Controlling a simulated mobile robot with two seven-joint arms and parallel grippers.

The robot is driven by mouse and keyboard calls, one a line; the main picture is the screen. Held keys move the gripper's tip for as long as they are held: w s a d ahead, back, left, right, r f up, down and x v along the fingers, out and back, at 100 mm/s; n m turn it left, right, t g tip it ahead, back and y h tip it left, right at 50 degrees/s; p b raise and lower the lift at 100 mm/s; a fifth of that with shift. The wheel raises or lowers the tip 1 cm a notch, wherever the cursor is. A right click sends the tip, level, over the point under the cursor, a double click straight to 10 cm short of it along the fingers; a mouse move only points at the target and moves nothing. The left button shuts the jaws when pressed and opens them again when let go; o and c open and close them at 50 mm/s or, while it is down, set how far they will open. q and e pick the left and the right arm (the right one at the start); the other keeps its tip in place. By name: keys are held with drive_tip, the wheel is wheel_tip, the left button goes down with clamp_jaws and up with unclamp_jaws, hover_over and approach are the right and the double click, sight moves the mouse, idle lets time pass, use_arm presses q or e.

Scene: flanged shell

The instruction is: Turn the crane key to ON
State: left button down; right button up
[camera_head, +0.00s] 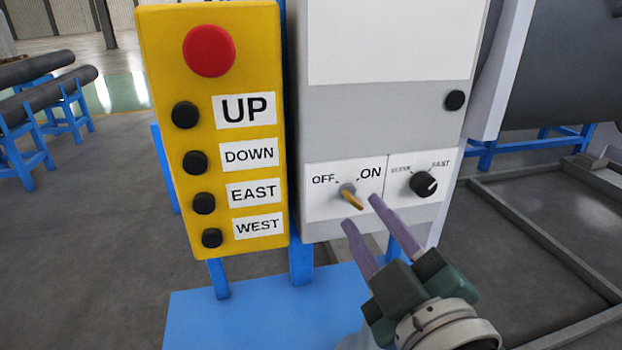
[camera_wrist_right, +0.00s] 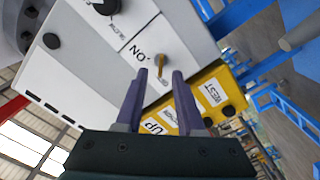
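The crane key (camera_head: 352,198) is a small yellow handle on a grey round base, on the white label of the grey control box (camera_head: 385,115), between the words OFF and ON. Its handle slants down to the right from the base. It also shows in the right wrist view (camera_wrist_right: 160,66), just beyond and between the fingertips. My right gripper (camera_head: 361,211) is open, its two purple fingers pointing at the key from below right. The fingertips (camera_wrist_right: 159,74) look close to the key; I cannot tell whether they touch it. My left gripper is not in view.
A black speed knob (camera_head: 423,184) is right of the key. A yellow panel (camera_head: 150,100) with a red button (camera_head: 209,51) and several black buttons stands left of the box. A blue base plate (camera_head: 240,310) lies below. Grey floor surrounds the stand.

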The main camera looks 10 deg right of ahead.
sight(352, 198)
drive_tip(key=shift+w+a, duration=0.1)
drive_tip(key=shift+w, duration=1.15)
clamp_jaws()
